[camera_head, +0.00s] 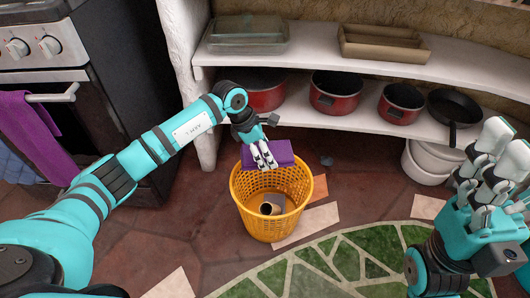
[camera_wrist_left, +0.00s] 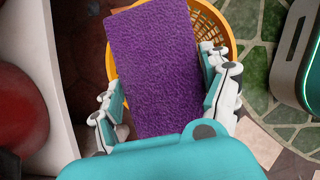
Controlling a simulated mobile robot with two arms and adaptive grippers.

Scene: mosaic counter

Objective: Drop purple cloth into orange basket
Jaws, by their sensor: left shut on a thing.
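The purple cloth (camera_head: 281,151) is a flat folded rectangle held over the back rim of the orange basket (camera_head: 256,226). My left gripper (camera_head: 263,158) is shut on the cloth. In the left wrist view the cloth (camera_wrist_left: 153,68) lies between the fingers of the left gripper (camera_wrist_left: 165,95), with the basket (camera_wrist_left: 229,40) behind and below it. The cloth hides much of the basket there. My right gripper (camera_head: 492,155) is at the right edge of the head view, its fingers spread and nothing seen between them.
A dark cylindrical item (camera_head: 267,208) and a bluish piece lie inside the basket. Shelves (camera_head: 300,112) with red pots (camera_head: 336,93) and a black pan (camera_head: 454,107) stand behind. An oven (camera_head: 60,60) with a hanging purple towel (camera_head: 30,125) is at left. Green mosaic floor lies in front.

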